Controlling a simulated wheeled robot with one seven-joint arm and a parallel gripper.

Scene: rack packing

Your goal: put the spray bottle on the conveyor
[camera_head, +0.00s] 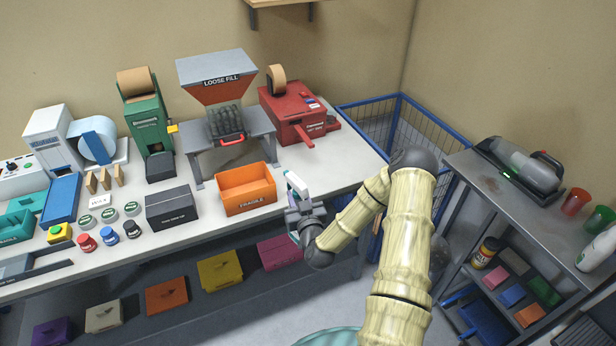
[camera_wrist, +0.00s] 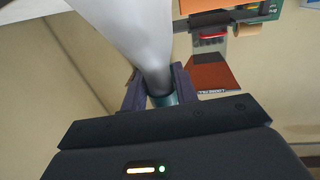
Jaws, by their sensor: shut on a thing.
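My gripper (camera_head: 300,212) is shut on a pale bottle (camera_head: 294,185), which I take to be the spray bottle. It is held up near the front edge of the bench, just right of the orange FRAGILE bin. In the wrist view, my gripper (camera_wrist: 158,92) has one finger on each side of the bottle's teal part, and the wide pale body of the bottle (camera_wrist: 135,30) runs up out of frame. I cannot make out a conveyor for certain; dark rails (camera_head: 38,270) lie at the bench's left end.
The orange FRAGILE bin (camera_head: 247,193) and a black box (camera_head: 172,207) stand left of my gripper. The LOOSE FILL hopper (camera_head: 217,80) and a red machine (camera_head: 292,112) are behind. A blue wire cage (camera_head: 398,115) and a grey shelf rack (camera_head: 485,185) are right.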

